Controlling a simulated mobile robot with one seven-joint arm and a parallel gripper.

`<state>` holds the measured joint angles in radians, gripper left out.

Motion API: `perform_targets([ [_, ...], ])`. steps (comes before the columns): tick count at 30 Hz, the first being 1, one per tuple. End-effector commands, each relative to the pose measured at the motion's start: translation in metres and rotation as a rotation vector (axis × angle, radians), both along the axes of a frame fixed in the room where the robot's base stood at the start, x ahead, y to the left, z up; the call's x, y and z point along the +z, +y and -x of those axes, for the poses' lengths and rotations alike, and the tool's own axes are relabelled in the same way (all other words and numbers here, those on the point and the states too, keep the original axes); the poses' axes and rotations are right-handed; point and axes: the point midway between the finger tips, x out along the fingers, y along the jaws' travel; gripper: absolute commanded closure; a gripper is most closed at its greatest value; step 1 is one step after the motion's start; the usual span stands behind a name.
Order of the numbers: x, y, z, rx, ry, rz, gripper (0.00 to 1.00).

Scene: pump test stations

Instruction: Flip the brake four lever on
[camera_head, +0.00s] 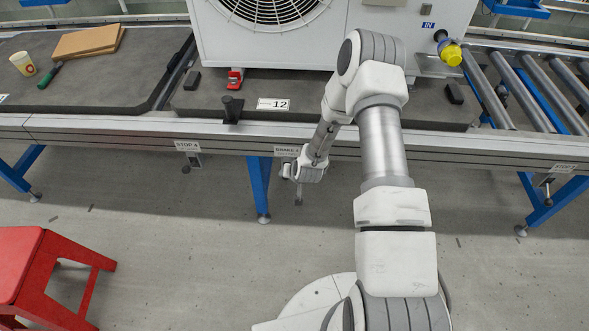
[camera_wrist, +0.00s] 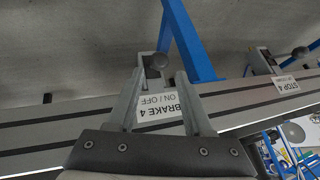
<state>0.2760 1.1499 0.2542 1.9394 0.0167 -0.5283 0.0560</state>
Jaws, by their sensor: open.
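The brake four lever shows in the wrist view as a dark round knob (camera_wrist: 155,62) on a grey bracket. The BRAKE 4 ON / OFF label (camera_wrist: 158,108) appears upside down on the rail beside it. In the head view, the BRAKE 4 label (camera_head: 287,150) is on the conveyor's front rail, and my gripper mostly hides the lever. My gripper (camera_wrist: 160,76) is open, with one finger either side of the label. The knob appears between and slightly beyond the fingertips; I see no contact. In the head view my gripper (camera_head: 289,172) is just below the label.
The STOP 4 label (camera_wrist: 286,83) and its knob (camera_wrist: 299,52) are close by along the rail. A blue leg (camera_head: 259,188) stands left of my gripper. A red stool (camera_head: 22,262) is at lower left. A large white unit (camera_head: 300,52) stands above the rail.

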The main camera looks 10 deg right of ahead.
Motion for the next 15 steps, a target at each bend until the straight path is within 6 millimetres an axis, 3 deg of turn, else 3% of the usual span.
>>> perform_targets([
  [1,0.014,-0.002,0.006,-0.001,-0.002,0.0,0.49],
  [6,0.04,-0.004,0.026,-0.001,-0.002,0.0,0.49],
  [15,0.059,-0.006,0.041,-0.001,-0.002,0.0,0.49],
])
